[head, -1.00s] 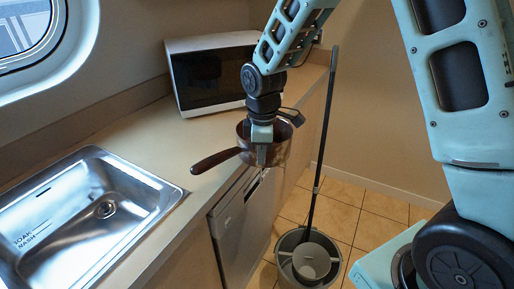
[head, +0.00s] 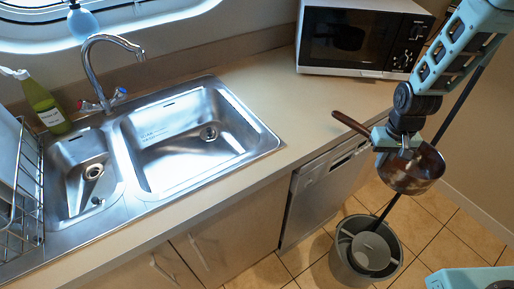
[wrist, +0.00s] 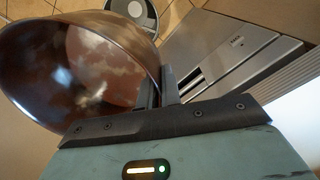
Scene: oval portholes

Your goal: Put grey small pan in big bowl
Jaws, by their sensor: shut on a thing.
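The small saucepan (head: 418,177) looks dark brown and shiny, not plainly grey, with a brown handle (head: 350,123) pointing left. My gripper (head: 388,142) is shut on the saucepan and holds it in the air past the counter's front edge, above the floor. In the wrist view, the fingers (wrist: 160,88) pinch the wall of the saucepan (wrist: 75,75), and its inside looks empty. The big bowl of the steel sink (head: 180,165) lies to the left in the head view, empty, with a drain. The sink's small bowl (head: 75,185) is left of it.
A microwave (head: 350,40) stands at the back of the counter (head: 300,115). A tap (head: 90,70) rises behind the sink, with a green bottle (head: 45,105) and a dish rack (head: 25,190) at left. A mop bucket (head: 345,265) stands on the floor below the saucepan.

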